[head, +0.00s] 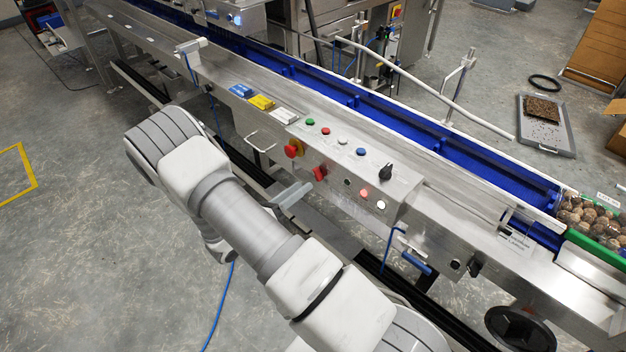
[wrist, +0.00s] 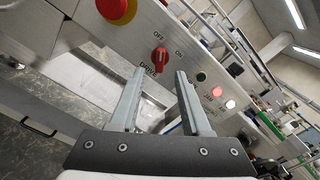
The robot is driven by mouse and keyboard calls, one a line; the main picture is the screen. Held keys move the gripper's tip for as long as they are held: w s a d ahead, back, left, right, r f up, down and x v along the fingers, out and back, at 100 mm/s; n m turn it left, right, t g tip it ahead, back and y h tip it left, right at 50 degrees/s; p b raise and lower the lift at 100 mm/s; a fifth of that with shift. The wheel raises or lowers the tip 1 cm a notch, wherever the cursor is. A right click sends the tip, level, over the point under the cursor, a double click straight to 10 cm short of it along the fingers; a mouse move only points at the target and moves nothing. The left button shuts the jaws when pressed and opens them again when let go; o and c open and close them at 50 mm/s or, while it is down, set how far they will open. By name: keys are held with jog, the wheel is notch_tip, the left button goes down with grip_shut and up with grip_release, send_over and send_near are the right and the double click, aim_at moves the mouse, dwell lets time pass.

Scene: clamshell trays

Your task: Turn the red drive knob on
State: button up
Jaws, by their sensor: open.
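The red drive knob (wrist: 160,57) sits on the steel control panel, with OFF, ON and DRIVE printed around it. Its grip looks closer to OFF than to ON. It also shows in the head view (head: 320,172) on the panel's front face. My gripper (wrist: 160,74) is open and empty. Its two fingers point at the panel, with the knob just beyond the tips and between them in the picture; no contact shows. In the head view my gripper (head: 294,194) is in front of the panel, left of and below the knob, partly hidden by my arm.
A red emergency stop on a yellow base (wrist: 117,8) is up and left of the knob, also in the head view (head: 293,148). A metal handle (head: 259,142) projects from the front.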

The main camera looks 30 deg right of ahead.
aim_at(315, 177)
jog(key=x, duration=0.5)
jog(key=shift+w+d+b, duration=0.15)
jog(key=shift+d+b, duration=0.15)
jog(key=shift+d, duration=0.05)
grip_shut()
